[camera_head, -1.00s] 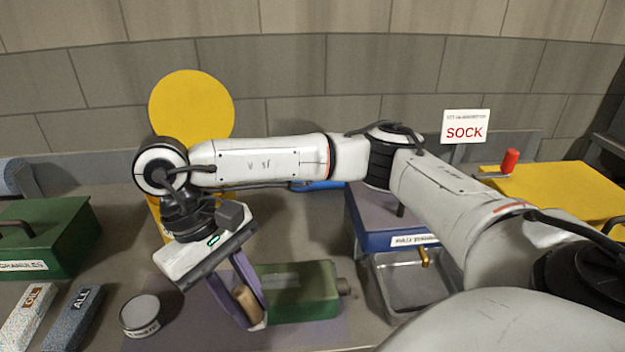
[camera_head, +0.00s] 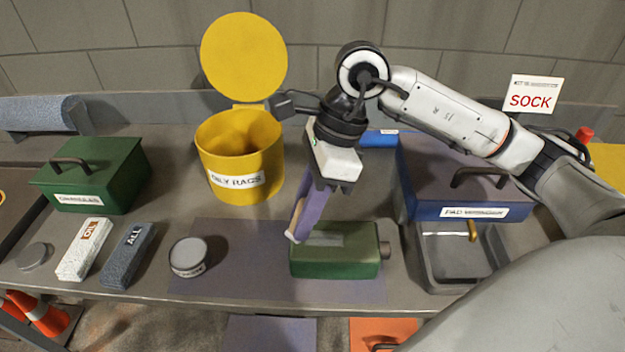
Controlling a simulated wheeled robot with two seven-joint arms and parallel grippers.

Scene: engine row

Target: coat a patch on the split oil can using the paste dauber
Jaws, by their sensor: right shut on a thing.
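The green oil can (camera_head: 335,262) lies on its side on a dark mat, its cap end to the right. A paler rectangular patch (camera_head: 322,240) shows on its top; I cannot make out a split. My right gripper (camera_head: 296,232) points down at the can's left rear corner, shut on the tan paste dauber (camera_head: 298,214). The dauber is mostly hidden by the purple fingers; I cannot tell whether it touches the can. A round grey-topped tin (camera_head: 189,256) stands left of the can, its label too small to read. My left gripper is not in view.
A yellow oily-rags bin (camera_head: 240,160) stands open behind. A green box (camera_head: 93,175), white (camera_head: 83,249) and grey (camera_head: 128,254) blocks are at left. A blue box (camera_head: 450,185) and metal tray (camera_head: 461,258) are at right. The mat between tin and can is clear.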

